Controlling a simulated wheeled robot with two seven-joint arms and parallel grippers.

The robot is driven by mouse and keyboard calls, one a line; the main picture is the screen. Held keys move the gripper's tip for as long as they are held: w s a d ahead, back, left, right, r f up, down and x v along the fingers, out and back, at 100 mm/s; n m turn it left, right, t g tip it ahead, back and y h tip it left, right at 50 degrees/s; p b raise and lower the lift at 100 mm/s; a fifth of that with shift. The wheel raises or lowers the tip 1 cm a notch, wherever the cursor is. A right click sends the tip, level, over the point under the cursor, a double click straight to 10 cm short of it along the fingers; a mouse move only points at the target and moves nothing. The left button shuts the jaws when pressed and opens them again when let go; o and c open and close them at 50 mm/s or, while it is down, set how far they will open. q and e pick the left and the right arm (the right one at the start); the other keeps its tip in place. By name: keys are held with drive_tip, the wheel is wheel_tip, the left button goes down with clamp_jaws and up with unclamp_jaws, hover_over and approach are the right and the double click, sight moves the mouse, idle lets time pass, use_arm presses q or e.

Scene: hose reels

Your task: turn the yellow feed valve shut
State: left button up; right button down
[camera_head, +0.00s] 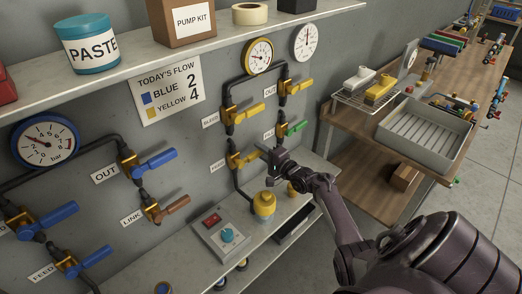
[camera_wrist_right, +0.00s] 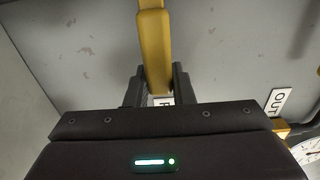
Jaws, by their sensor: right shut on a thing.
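The yellow feed valve (camera_head: 246,159) is the lowest valve on the yellow pipe loop on the wall. Its yellow handle points right, roughly level, with a slight upward tilt. My right gripper (camera_head: 268,155) is at the handle's outer end. In the right wrist view the yellow handle (camera_wrist_right: 155,62) runs between the two fingers of my right gripper (camera_wrist_right: 160,88), which is shut on it. A label behind the fingers shows only part of a letter. My left gripper is not in view.
A yellow valve (camera_head: 242,113) sits above, with another at OUT (camera_head: 294,87). A green-handled valve (camera_head: 290,130) is close to my right gripper. Blue valves (camera_head: 150,162) are left.

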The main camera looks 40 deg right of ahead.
drive_tip(key=shift+f, duration=0.1)
idle(0.3)
drive_tip(key=c, duration=1.2)
unclamp_jaws()
drive_tip(key=shift+c, duration=0.2)
drive_tip(key=s, duration=0.7)
drive_tip(key=shift+s+d, duration=0.3)
drive_tip(key=shift+s, duration=0.05)
drive_tip(key=shift+f, duration=0.1)
